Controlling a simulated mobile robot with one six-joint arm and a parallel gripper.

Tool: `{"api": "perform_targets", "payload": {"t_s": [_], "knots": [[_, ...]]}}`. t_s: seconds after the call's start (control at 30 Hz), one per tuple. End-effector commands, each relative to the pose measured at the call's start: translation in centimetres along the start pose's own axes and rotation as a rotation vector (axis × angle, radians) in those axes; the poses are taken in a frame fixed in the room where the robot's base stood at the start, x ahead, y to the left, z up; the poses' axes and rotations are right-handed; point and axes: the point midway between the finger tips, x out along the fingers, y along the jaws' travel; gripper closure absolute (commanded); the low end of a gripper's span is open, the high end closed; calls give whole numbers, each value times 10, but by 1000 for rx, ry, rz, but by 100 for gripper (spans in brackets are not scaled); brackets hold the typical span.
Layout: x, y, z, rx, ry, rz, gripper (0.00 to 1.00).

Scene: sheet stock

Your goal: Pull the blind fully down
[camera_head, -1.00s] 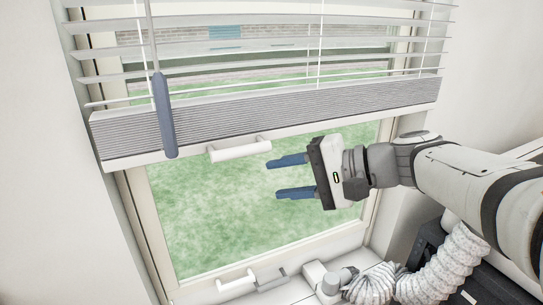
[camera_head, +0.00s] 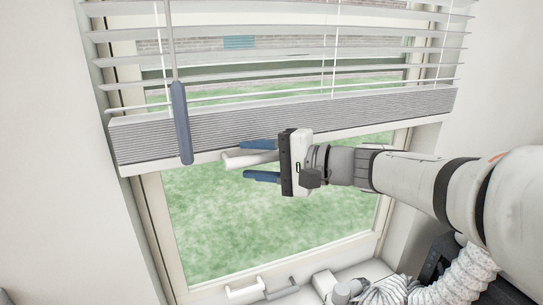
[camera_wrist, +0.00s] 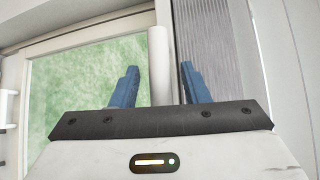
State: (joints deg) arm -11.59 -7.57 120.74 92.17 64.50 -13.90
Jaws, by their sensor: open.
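The blind (camera_head: 290,118) hangs partway down the window, its lower slats stacked in a thick grey bundle above a white bottom rail. A white bar handle (camera_head: 233,161) sticks out below the rail. My gripper (camera_head: 261,160) is open, with one blue finger above the handle and one below it. In the wrist view the white handle (camera_wrist: 158,62) stands between the two blue fingers (camera_wrist: 160,86), with a visible gap to the left finger. Part of the handle is hidden behind my gripper in the head view.
A blue-gripped wand (camera_head: 181,122) hangs in front of the blind, left of my gripper. A white handle (camera_head: 245,288) sits on the lower window frame. The glass (camera_head: 270,225) below the blind is unobstructed. White walls flank the window.

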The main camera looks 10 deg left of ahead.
Motion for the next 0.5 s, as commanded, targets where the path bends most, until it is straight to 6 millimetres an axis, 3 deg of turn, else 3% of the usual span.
{"api": "perform_targets", "payload": {"t_s": [0.23, 0.5], "knots": [[0, 0, 0, 0, 1, 0, 59], [0, 0, 0, -1, 1, 0, 81]]}}
